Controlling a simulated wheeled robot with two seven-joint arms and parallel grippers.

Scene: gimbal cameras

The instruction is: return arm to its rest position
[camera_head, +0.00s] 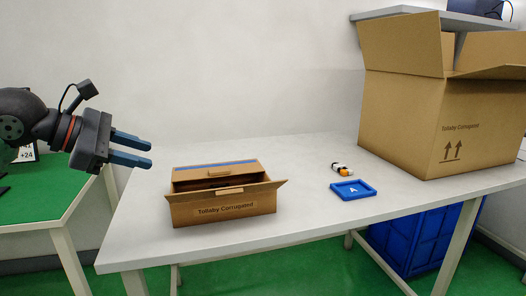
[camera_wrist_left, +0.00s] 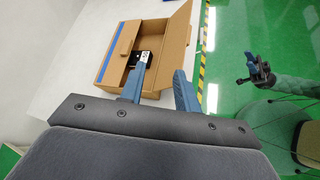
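My left gripper (camera_head: 147,154) comes in from the left in the head view, in the air above the left end of the white table. Its two blue fingers are apart with nothing between them. In the left wrist view the fingers (camera_wrist_left: 158,88) also stand apart and empty, in front of the small open carton (camera_wrist_left: 180,40). A dark arm end with blue parts, which looks like my right gripper (camera_wrist_left: 258,72), shows small at the right of that view. Its opening is too small to judge. It is not in the head view.
The small carton (camera_head: 225,208) stands open on the white table (camera_head: 290,160); a black-and-white item (camera_wrist_left: 147,57) lies inside. A blue tray (camera_head: 353,190) marked A, a small item with an orange part (camera_head: 342,169), and a large open carton (camera_head: 420,120) are further right.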

